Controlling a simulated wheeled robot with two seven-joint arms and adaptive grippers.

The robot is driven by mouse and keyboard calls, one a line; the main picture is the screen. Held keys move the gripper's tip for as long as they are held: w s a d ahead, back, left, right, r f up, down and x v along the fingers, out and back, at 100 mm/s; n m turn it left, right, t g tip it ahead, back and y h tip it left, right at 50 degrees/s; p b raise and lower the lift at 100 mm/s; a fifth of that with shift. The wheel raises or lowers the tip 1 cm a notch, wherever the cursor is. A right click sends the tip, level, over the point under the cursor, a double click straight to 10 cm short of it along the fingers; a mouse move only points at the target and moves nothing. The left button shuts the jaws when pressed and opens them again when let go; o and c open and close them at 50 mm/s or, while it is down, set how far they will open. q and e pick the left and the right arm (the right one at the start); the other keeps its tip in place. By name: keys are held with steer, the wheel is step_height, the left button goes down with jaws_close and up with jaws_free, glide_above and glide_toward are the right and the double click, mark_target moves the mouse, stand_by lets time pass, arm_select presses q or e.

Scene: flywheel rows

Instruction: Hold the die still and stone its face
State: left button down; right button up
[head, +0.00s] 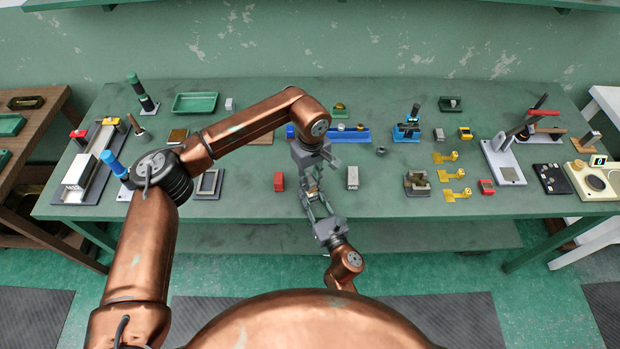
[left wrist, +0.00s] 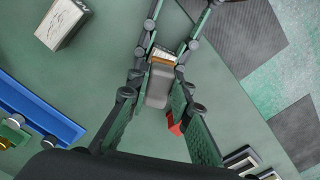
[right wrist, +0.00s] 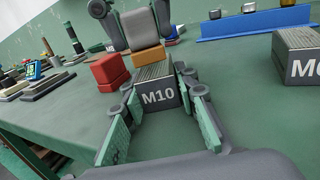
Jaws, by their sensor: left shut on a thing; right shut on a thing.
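The die, a dark block marked M10 (right wrist: 159,96) with a ribbed pale top, sits between the fingers of my right gripper (right wrist: 160,112), which is shut on it. The stone, a grey block with an orange layer (right wrist: 148,57), is at the die's far top edge. My left gripper (left wrist: 155,105) is shut on the stone's grey body (left wrist: 158,88). In the left wrist view the orange layer lies against or just short of the die (left wrist: 163,52); contact is unclear. In the head view my left gripper (head: 311,172) and right gripper (head: 317,205) meet nose to nose, largely hiding both.
A red block (head: 278,182) stands just left of the grippers. Another marked die block (head: 352,178) stands to the right. A blue rail (head: 350,135) with small parts lies behind. Yellow pieces (head: 455,175) lie further right. The front table strip is mostly clear.

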arm_select(q)
steer(key=shift+f, duration=0.55)
stand_by(0.6)
steer(key=shift+w, duration=0.1)
